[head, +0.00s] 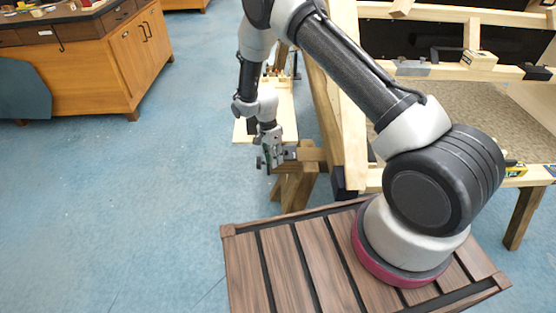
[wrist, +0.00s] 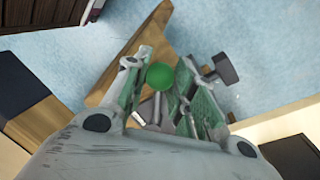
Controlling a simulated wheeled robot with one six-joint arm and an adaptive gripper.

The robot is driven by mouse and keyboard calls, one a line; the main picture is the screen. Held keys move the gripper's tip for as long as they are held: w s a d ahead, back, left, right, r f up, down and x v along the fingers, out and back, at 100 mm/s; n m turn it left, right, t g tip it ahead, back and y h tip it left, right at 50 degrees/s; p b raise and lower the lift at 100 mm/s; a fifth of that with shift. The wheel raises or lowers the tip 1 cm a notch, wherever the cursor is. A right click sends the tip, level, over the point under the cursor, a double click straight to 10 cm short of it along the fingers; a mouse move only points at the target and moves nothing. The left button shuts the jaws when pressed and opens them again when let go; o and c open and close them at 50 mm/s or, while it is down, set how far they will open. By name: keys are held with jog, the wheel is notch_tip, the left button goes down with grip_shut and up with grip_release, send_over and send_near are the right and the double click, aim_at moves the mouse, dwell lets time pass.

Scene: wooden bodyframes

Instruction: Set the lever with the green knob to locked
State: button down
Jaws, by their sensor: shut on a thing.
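The green knob (wrist: 160,76) shows as a round ball between my gripper's fingers in the wrist view. A grey metal lever rod (wrist: 157,106) runs from it toward the bottom of that picture. My gripper (wrist: 165,85) is shut on the green knob, with one green-padded finger on each side. In the head view my gripper (head: 270,152) is at the end of a wooden beam, beside a grey metal fitting (head: 289,153). The knob is too small to make out there, and the lever's position marks cannot be read.
A black knob (wrist: 225,68) is just right of the fingers in the wrist view. A wooden trestle (head: 296,187) stands below the beam. A tall wooden frame (head: 345,110) rises to the right. A wooden cabinet (head: 95,65) is at upper left, with clear blue floor before it.

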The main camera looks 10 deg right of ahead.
jog(key=w+m, duration=0.1)
jog(key=m, duration=0.1)
jog(key=w+a+m+y, duration=0.1)
jog(key=w+m, duration=0.1)
jog(key=shift+m, duration=0.3)
jog(key=w+m, duration=0.2)
jog(key=m, duration=0.1)
jog(key=shift+a+y, duration=0.1)
jog(key=shift+y, duration=0.2)
jog(key=shift+w+m, duration=0.55)
jog(key=shift+m, duration=0.45)
jog(key=shift+w, duration=0.1)
jog(key=c, duration=1.1)
grip_release()
jog(key=shift+c, duration=0.2)
notch_tip(320, 180, up, 12)
jog(key=w+d, duration=0.1)
jog(key=w, duration=0.1)
